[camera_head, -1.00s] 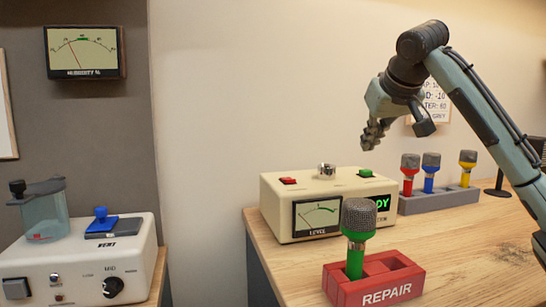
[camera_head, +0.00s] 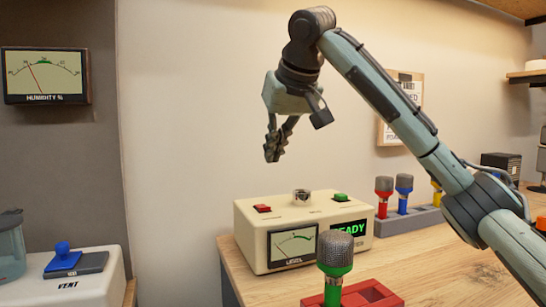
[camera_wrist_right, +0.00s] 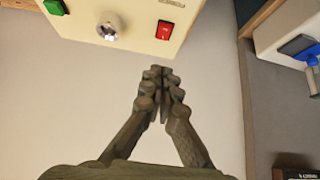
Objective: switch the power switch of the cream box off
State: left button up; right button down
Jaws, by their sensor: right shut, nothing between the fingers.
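The cream box (camera_head: 282,217) stands on the wooden bench, with a level meter and a lit READY display on its front. Its red power switch (camera_head: 262,208) is on the left of the top; it also shows in the right wrist view (camera_wrist_right: 165,30). Which way the switch is tipped is too small to tell. A metal knob (camera_head: 301,196) and a green button (camera_head: 340,197) sit on the same top. My right gripper (camera_head: 273,158) is shut and empty, fingers down, above the box near the red switch, apart from it. My left gripper is not in view.
A red REPAIR holder (camera_head: 368,294) with a green microphone (camera_head: 335,262) stands in front of the box. A grey rack (camera_head: 408,222) with coloured microphones is at right. A pale VENT box (camera_head: 95,292) with a blue lever (camera_head: 62,257) is at left. Bench right of the holder is clear.

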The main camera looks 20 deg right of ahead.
send_over(263, 206)
jog(key=s, duration=0.2)
notch_tip(263, 206, down, 6)
jog(key=shift+w+d+r, duration=0.1)
jog(key=shift+w, duration=0.05)
notch_tip(263, 206, down, 3)
jog(key=shift+r, duration=0.2)
jog(key=shift+s+f+p, duration=0.2)
jog(key=shift+f+p, duration=0.1)
jog(key=shift+f, duration=0.4)
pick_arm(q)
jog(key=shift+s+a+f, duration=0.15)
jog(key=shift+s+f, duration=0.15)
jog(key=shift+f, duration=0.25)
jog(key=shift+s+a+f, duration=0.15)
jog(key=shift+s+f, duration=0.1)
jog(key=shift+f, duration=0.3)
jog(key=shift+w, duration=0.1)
